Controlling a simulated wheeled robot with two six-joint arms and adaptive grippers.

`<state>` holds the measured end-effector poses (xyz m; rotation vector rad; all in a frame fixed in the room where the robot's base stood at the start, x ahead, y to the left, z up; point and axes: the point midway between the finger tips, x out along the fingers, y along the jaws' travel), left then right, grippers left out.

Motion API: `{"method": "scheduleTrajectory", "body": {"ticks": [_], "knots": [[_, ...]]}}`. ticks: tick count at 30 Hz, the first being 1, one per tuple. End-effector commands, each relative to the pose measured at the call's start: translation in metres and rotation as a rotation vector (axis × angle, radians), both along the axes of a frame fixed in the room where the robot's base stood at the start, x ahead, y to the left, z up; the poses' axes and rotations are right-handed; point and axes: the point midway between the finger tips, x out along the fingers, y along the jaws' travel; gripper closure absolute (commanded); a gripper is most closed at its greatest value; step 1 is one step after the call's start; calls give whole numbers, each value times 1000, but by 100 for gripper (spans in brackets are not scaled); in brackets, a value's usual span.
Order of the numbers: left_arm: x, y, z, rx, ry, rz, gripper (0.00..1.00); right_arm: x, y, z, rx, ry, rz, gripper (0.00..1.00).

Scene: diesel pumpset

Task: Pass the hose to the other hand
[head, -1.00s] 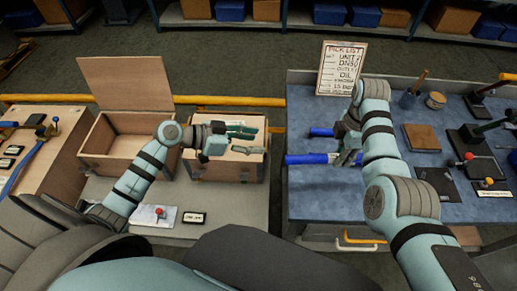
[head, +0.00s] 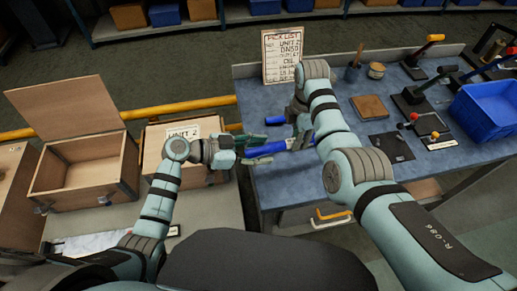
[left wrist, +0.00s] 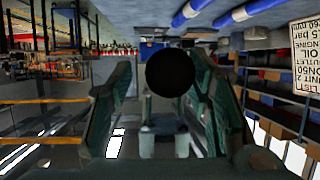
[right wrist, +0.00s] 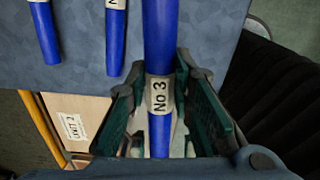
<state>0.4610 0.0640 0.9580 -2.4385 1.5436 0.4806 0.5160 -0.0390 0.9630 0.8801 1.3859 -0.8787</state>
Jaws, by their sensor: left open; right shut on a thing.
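The blue hose (head: 266,149) has a white "No 3" label, which shows in the right wrist view (right wrist: 160,95). My right gripper (right wrist: 160,112) is shut on it around the label; in the head view the arm partly hides this grip. My left gripper (head: 256,149) is open, with its fingers above and below the hose's free end in the head view. In the left wrist view the hose end is a dark round shape (left wrist: 172,73) between the open fingers (left wrist: 160,95). I cannot tell whether they touch it.
Two other blue hoses (right wrist: 116,35) (right wrist: 43,35) lie on the blue-topped bench (head: 280,180). A wooden "Unit 2" box (head: 152,150) stands left of my left gripper, beside an open wooden box (head: 85,185). The pick list board (head: 286,55) stands at the bench's back; a blue crate (head: 490,110) is right.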

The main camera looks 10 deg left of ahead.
Motion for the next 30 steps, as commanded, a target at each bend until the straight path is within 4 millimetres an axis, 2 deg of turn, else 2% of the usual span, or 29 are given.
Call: {"method": "scheduleTrajectory", "body": {"ticks": [3,12,14,15,19,27,30], "knots": [[0,0,0,0,0,0,54,0,0,0,0,0,0,100],[-1,0,0,-1,1,-1,100,1,0,0,1,-2,-1,100],[-1,0,0,-3,2,-1,100,1,0,1,0,-3,-1,100],[-1,0,1,-4,1,-1,100,1,0,1,1,-4,-1,74],[-1,0,1,-3,1,0,100,1,0,0,1,-3,-1,55],[0,0,1,-1,0,0,100,0,0,1,0,-1,0,55],[0,1,0,-1,0,0,100,1,1,10,2,-4,0,55]]}}
